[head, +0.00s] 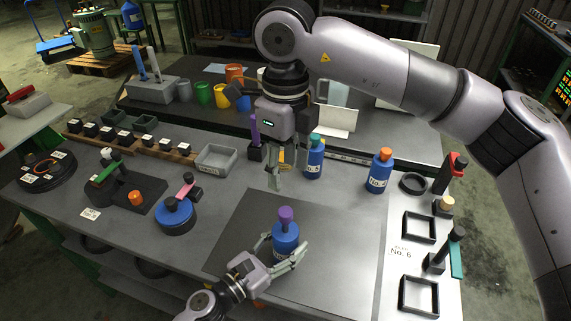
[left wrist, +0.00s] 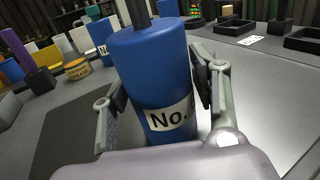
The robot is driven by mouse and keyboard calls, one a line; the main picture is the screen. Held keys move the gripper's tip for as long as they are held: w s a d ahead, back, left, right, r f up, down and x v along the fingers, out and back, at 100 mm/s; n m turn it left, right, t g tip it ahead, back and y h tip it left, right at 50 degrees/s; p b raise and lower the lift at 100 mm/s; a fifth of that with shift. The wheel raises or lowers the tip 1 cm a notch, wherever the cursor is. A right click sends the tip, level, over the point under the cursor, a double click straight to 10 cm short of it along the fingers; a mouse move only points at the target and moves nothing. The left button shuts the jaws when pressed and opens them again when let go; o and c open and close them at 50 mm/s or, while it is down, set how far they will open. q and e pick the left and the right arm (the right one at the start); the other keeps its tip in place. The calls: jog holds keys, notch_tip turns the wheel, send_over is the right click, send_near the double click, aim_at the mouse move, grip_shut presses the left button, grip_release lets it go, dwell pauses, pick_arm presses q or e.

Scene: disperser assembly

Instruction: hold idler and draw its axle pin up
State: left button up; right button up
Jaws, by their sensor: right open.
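A blue cylinder (head: 285,245) with a purple top stands upright on the dark mat; which part is called the idler cannot be told for sure. In the left wrist view the blue cylinder (left wrist: 150,75) fills the middle, with a "No." label and a dark post rising from its top. The left gripper also shows in the left wrist view (left wrist: 160,90). My right gripper (head: 275,182) is open and empty, pointing down behind the mat, apart from the cylinder.
Blue bottles with a teal cap (head: 314,158) and an orange cap (head: 380,171) stand behind the mat. A grey tray (head: 216,159) and a blue round part (head: 175,216) lie left. Black square frames (head: 419,227) line the right edge. The dark mat (head: 335,270) is otherwise clear.

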pick_arm(q)
jog(key=o, duration=0.3)
